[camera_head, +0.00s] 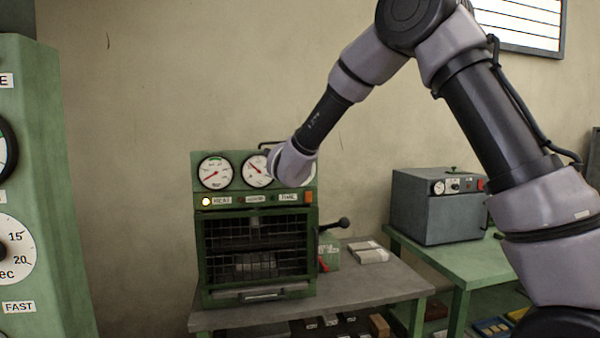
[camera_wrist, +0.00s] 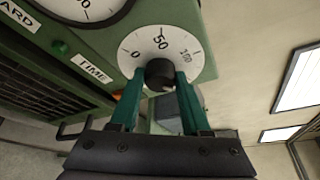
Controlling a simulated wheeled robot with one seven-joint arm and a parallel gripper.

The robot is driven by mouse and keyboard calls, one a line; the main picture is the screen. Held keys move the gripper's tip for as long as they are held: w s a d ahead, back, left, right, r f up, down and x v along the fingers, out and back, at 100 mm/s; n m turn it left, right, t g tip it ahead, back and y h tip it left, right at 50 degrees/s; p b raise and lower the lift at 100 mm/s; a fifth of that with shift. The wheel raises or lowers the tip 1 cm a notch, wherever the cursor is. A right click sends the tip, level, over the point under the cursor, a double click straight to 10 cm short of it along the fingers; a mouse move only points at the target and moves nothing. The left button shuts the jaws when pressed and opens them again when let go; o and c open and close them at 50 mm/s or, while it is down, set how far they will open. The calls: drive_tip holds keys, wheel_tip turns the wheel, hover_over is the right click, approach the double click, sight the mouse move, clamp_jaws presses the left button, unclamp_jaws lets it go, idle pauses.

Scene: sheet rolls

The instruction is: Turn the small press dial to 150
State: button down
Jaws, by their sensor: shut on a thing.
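The small press (camera_head: 256,230) is a green cabinet with a wire-mesh front, standing on a grey table. In the wrist view its white dial (camera_wrist: 146,33) shows the marks 0, 50 and 100, with a black knob (camera_wrist: 159,73) at the centre. My gripper (camera_wrist: 159,86) is shut on this knob, one teal finger on each side. The knob's pointer cannot be made out, and the lower part of the dial is hidden by the fingers. In the head view my wrist covers most of the right-hand dial, and my fingers are hidden.
Two round gauges (camera_head: 214,172) sit left of the dial, above a lit lamp and the TIME label (camera_wrist: 94,69). A black-knobbed lever (camera_head: 342,223) sticks out at the press's right. A grey box (camera_head: 437,207) stands on a green table. A large green machine (camera_head: 55,200) is at far left.

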drive_tip(key=shift+m+g+y, duration=0.3)
drive_tip(key=shift+m, duration=0.4)
drive_tip(key=shift+c, duration=1.8)
unclamp_jaws()
drive_tip(key=v, duration=1)
drive_tip(key=shift+s+r, duration=0.15)
drive_tip(key=shift+s, duration=0.2)
drive_tip(key=shift+d, duration=0.1)
